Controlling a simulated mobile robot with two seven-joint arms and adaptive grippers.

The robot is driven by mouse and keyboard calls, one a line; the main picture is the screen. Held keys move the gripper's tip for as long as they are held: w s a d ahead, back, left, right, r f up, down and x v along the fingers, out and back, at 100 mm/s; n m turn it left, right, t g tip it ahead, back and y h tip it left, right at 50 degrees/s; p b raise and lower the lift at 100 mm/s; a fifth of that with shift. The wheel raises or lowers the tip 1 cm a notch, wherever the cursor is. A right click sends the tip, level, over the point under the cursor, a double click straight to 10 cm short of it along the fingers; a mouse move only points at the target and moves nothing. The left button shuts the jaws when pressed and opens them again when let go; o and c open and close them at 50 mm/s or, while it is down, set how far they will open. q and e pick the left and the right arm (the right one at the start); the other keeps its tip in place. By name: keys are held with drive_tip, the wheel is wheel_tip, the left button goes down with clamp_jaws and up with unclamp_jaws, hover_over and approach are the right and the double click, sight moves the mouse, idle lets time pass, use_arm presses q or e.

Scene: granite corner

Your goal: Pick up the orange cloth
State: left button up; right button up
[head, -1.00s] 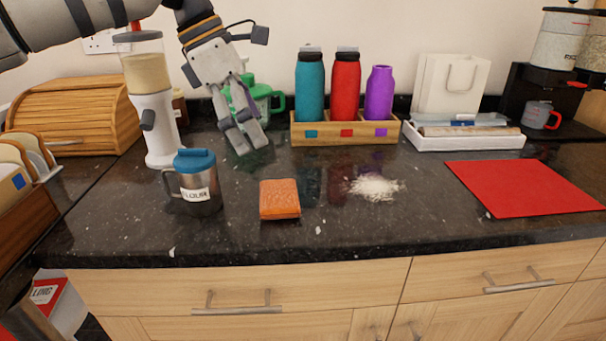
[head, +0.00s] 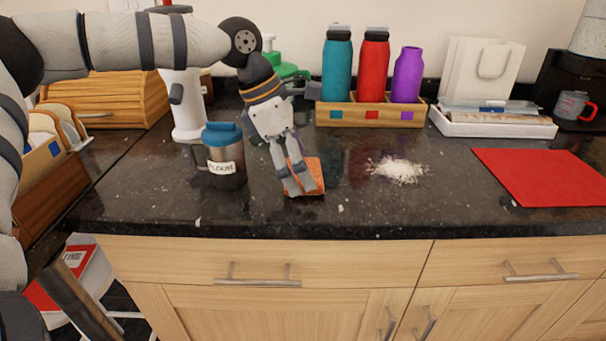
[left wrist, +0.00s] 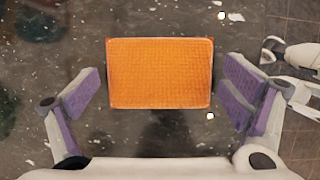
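The orange cloth (head: 314,172) is a folded rectangle lying on the dark granite counter near its front edge. My left gripper (head: 299,182) points down over it and hides part of it in the head view. In the left wrist view the whole cloth (left wrist: 160,73) lies ahead of the open fingers (left wrist: 162,95), roughly centred between them, with counter visible on both sides. The fingers do not visibly touch it. My right gripper is not in the head view.
A flour shaker (head: 224,155) with a blue lid stands just left of my gripper. Spilled white grains (head: 398,170) lie to the right, then a red mat (head: 545,176). A wooden rack (head: 370,114) with teal, red and purple bottles stands behind. The front counter is mostly clear.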

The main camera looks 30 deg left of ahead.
sight(313, 171)
use_arm(q)
drive_tip(key=c, duration=0.6)
drive_tip(key=shift+r, duration=0.35)
wheel_tip(313, 171, up, 3)
drive_tip(key=shift+s+d+r, duration=0.15)
drive_tip(key=shift+r, duration=0.05)
drive_tip(key=s+r, duration=0.1)
drive_tip(key=s+d+r, duration=0.1)
drive_tip(key=r, duration=0.1)
drive_tip(key=s+d+r+p, duration=0.1)
drive_tip(key=shift+d+r, duration=0.2)
drive_tip(key=shift+r, duration=0.1)
drive_tip(key=s+d+r, duration=0.4)
drive_tip(key=s+d, duration=0.2)
drive_tip(key=s, duration=0.1)
drive_tip(key=shift+s+r, duration=0.2)
drive_tip(key=shift+s, duration=0.1)
drive_tip(key=o, duration=0.6)
drive_tip(key=shift+d, duration=0.1)
drive_tip(key=c, duration=0.5)
drive_tip(key=shift+w+f, duration=0.1)
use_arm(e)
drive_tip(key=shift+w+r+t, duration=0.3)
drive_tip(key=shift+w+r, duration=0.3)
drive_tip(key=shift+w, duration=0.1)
